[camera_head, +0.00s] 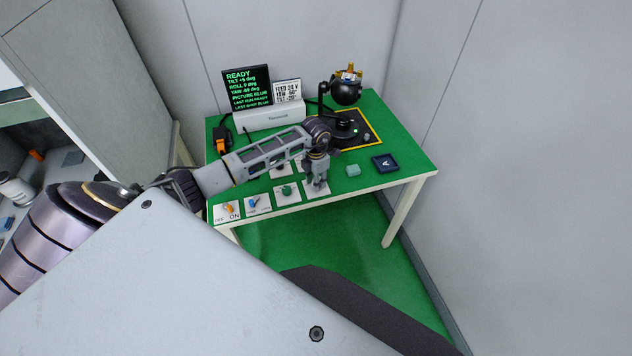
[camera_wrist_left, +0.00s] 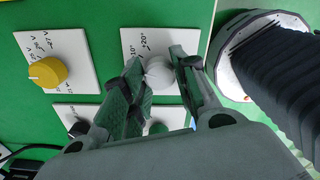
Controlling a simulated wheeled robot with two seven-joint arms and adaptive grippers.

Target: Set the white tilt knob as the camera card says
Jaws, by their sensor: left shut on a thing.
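The white tilt knob (camera_wrist_left: 159,73) sits on a white plate (camera_wrist_left: 133,37) in the left wrist view, with "+10°" and "+20°" marks readable beside it. My left gripper (camera_wrist_left: 158,80) is shut on the knob, one finger on each side. In the head view my left gripper (camera_head: 317,183) points down over the control plates and hides the knob. The camera card (camera_head: 287,92) stands at the back, with lines for feed, yaw and tilt; its tilt number is too blurred to read surely. The black screen (camera_head: 247,91) reads "READY", "TILT +5 deg". My right gripper is not in view.
A yellow knob (camera_wrist_left: 48,72) and a green knob (camera_wrist_left: 158,128) are close to my left fingers. A black gimbal camera (camera_head: 346,90) stands at the back right.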

